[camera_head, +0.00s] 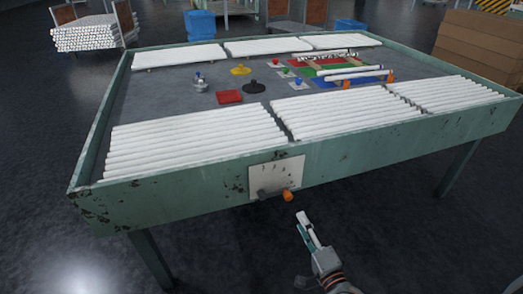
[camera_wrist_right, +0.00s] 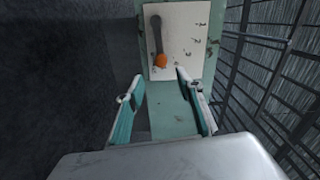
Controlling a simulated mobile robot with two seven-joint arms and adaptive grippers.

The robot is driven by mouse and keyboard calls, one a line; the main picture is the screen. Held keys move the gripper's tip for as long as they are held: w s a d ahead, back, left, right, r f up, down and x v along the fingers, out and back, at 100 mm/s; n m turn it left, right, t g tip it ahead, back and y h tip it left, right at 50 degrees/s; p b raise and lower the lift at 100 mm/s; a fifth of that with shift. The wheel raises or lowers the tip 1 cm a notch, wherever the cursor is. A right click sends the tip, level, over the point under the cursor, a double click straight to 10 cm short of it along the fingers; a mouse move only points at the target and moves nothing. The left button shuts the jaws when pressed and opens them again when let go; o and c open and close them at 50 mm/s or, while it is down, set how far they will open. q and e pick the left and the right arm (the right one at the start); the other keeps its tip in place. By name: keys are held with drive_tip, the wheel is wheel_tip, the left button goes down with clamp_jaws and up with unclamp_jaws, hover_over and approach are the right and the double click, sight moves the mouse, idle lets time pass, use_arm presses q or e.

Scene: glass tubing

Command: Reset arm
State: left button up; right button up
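My right gripper (camera_head: 307,228) hangs in front of the table's near side, below the white panel, in the head view. In the right wrist view its two teal-and-white fingers (camera_wrist_right: 165,110) are spread apart with nothing between them. Beyond the fingers is the white panel (camera_wrist_right: 188,40) with a dark grey handle (camera_wrist_right: 156,32) tipped by an orange knob (camera_wrist_right: 160,61). In the head view the panel (camera_head: 277,174) is on the table's front wall, with the orange knob (camera_head: 287,195) at its lower edge. My left gripper is in neither view.
The green table (camera_head: 180,187) holds rows of white tubes (camera_head: 195,138) along its near and far sides. A red block (camera_head: 229,97), a yellow piece (camera_head: 240,69) and a black piece (camera_head: 254,88) lie mid-table. Cardboard boxes (camera_head: 482,45) stand at right. The floor before the table is clear.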

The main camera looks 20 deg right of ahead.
use_arm(q)
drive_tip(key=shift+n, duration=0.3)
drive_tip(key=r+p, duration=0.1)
drive_tip(key=p, duration=0.1)
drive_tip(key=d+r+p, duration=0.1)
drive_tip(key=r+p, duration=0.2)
drive_tip(key=p, duration=0.2)
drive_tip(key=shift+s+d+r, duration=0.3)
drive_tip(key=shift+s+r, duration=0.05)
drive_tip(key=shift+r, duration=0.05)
use_arm(e)
drive_tip(key=s+a+f+n+g+y, duration=0.1)
drive_tip(key=s+a+n+g, duration=0.2)
drive_tip(key=s+n, duration=0.7)
drive_tip(key=s+a+f+n+g+y, duration=0.1)
drive_tip(key=s+a+n+g, duration=0.3)
drive_tip(key=s+n, duration=0.6)
drive_tip(key=shift+s+a+f+g, duration=0.25)
drive_tip(key=shift+s+f+g, duration=0.05)
drive_tip(key=shift+s+f, duration=0.45)
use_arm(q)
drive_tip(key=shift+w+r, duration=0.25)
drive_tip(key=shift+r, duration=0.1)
